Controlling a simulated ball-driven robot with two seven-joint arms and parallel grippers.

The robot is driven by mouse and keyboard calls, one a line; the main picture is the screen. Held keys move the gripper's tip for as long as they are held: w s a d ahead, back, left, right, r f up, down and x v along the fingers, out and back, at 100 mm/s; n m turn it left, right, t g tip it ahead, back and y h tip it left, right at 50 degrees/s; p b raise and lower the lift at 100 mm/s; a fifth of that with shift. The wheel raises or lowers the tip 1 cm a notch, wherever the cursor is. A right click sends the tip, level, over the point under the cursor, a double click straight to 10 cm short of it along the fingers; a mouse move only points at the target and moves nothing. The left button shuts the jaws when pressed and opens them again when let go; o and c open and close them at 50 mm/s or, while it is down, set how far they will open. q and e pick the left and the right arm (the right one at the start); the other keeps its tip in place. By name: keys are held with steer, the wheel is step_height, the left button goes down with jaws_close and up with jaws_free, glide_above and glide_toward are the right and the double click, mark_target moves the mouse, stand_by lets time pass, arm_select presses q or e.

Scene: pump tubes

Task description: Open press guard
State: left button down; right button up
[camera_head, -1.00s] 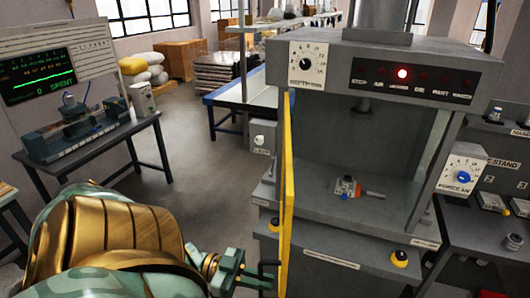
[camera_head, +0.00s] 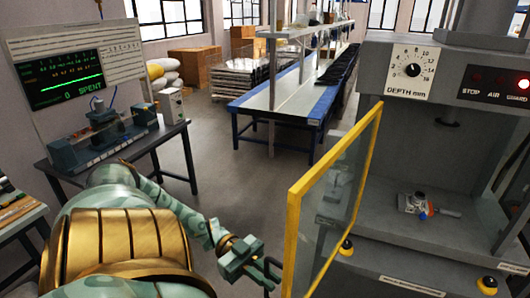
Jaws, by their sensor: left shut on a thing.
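The press guard (camera_head: 338,195) is a clear panel in a yellow frame. It stands swung out from the left front of the grey press (camera_head: 425,170), and the press opening is uncovered. My left gripper (camera_head: 262,266) is at the guard's lower near edge, shut on the dark guard handle (camera_head: 273,270). The fingertips are small and partly hard to make out. Inside the press, a small metal fixture (camera_head: 420,204) with red and blue parts sits on the bed. My right gripper is out of view.
Two yellow-ringed buttons (camera_head: 487,285) are on the press front. A bench with a screen (camera_head: 70,78) and a device stands at the left. A long blue-edged table (camera_head: 290,100) is behind. The grey floor between them is clear.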

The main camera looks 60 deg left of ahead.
arm_select(q)
steer(key=shift+s+a+f, duration=0.15)
steer(key=shift+s+a, duration=0.1)
steer(key=shift+a, duration=0.15)
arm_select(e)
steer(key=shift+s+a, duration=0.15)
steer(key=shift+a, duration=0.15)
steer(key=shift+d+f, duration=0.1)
arm_select(q)
steer(key=c, duration=1.6)
jaws_free()
steer(key=shift+c, duration=0.2)
steer(key=shift+a, duration=0.1)
